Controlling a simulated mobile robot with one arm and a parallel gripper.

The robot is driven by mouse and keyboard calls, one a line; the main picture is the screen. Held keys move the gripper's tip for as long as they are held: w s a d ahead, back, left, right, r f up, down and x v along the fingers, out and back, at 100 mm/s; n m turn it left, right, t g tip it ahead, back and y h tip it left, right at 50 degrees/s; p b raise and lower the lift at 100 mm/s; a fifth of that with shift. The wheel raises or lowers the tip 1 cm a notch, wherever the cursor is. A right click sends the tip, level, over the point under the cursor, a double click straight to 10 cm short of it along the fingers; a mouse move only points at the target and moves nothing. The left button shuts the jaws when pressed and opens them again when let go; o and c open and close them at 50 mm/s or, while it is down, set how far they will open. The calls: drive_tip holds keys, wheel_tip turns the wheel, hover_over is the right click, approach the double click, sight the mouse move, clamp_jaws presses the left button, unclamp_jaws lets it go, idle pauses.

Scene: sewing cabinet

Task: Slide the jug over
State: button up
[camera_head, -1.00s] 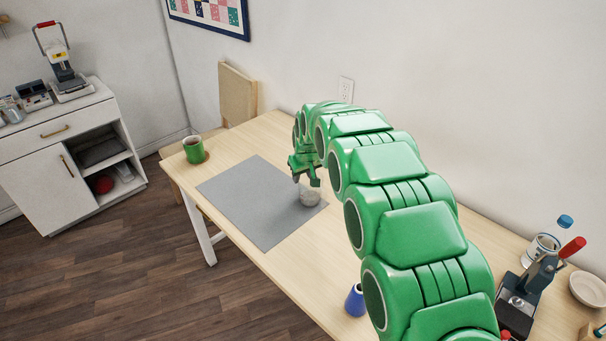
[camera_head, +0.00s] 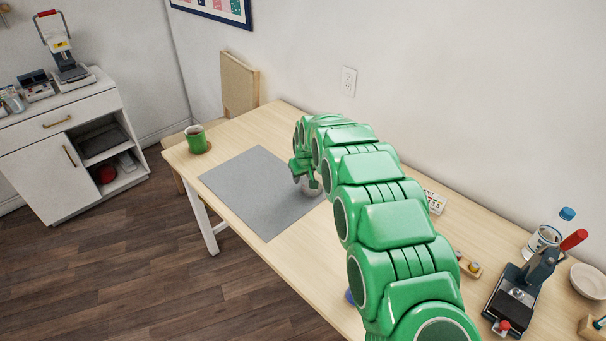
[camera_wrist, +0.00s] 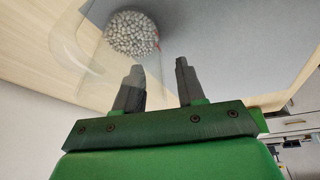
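The jug (camera_head: 313,190) is clear, with grey-white beads in its bottom. It stands on the right part of the grey mat (camera_head: 250,190), partly hidden behind my gripper (camera_head: 306,181). The wrist view shows the jug (camera_wrist: 132,36) at the top, left of centre, with its clear wall reaching down to the left finger. My gripper (camera_wrist: 158,72) has its two dark fingertips apart, with no bead or solid thing seen between them. I cannot tell whether the left finger touches the jug.
A green mug (camera_head: 195,140) stands at the table's far left corner. A dark press (camera_head: 520,290), a clear bottle (camera_head: 543,240) and a pale bowl (camera_head: 588,281) stand at the right. A small printed box (camera_head: 434,201) lies behind my arm. The mat's left part is clear.

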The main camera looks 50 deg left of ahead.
clamp_jaws()
drive_tip(key=shift+d, duration=0.15)
drive_tip(key=shift+w+d, duration=0.1)
drive_tip(key=shift+d, duration=9.6)
drive_tip(key=shift+o, duration=0.2)
unclamp_jaws()
drive_tip(key=shift+r, duration=0.15)
